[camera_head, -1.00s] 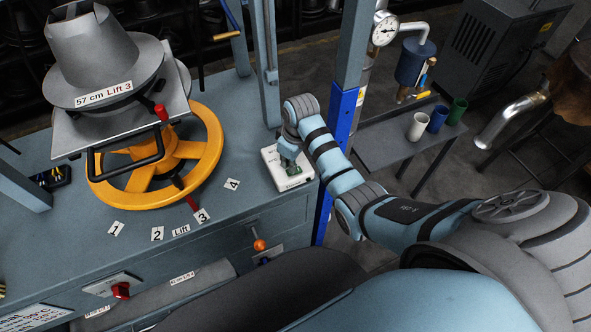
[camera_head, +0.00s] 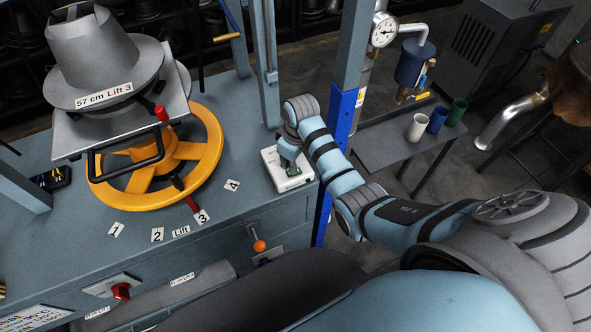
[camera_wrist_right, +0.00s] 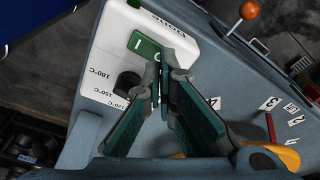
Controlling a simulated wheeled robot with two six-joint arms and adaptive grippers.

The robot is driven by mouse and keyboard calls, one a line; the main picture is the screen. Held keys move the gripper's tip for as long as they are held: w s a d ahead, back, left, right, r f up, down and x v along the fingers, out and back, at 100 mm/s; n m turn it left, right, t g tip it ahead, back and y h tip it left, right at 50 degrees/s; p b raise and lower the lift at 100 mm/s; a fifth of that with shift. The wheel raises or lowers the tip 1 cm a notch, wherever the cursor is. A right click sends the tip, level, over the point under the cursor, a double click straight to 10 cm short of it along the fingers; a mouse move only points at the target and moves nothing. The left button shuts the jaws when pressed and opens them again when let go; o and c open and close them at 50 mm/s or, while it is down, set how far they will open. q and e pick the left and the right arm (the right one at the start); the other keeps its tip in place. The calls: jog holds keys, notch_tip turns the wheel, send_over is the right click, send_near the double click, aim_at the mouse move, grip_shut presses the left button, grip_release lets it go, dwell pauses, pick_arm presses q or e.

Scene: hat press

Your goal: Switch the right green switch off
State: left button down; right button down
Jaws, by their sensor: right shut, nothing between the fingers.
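A white control box (camera_head: 303,178) sits on the blue-grey bench, left of the blue post. In the right wrist view the white box (camera_wrist_right: 104,62) carries a green switch (camera_wrist_right: 141,43), a black knob (camera_wrist_right: 129,84) and printed temperature marks. My right gripper (camera_head: 290,168) is over the box in the head view and hides much of its top. In the right wrist view my right gripper (camera_wrist_right: 161,72) is shut and empty, its tips right beside the green switch. I cannot tell whether they touch it. My left gripper is not in view.
A yellow handwheel (camera_head: 211,150) under a grey hat mould (camera_head: 95,50) stands left of the box. A blue post (camera_head: 338,130) rises close to my right forearm. An orange-knobbed lever (camera_head: 259,245) is on the bench front. Cups stand on a side table (camera_head: 375,150).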

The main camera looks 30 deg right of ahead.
jog(key=shift+f+b, duration=0.55)
jog(key=shift+f, duration=0.5)
dwell(0.6)
notch_tip(320, 180, up, 3)
jog(key=p, duration=0.2)
jog(key=shift+f+p, duration=0.2)
jog(key=shift+p, duration=0.15)
jog(key=shift+r, duration=2.2)
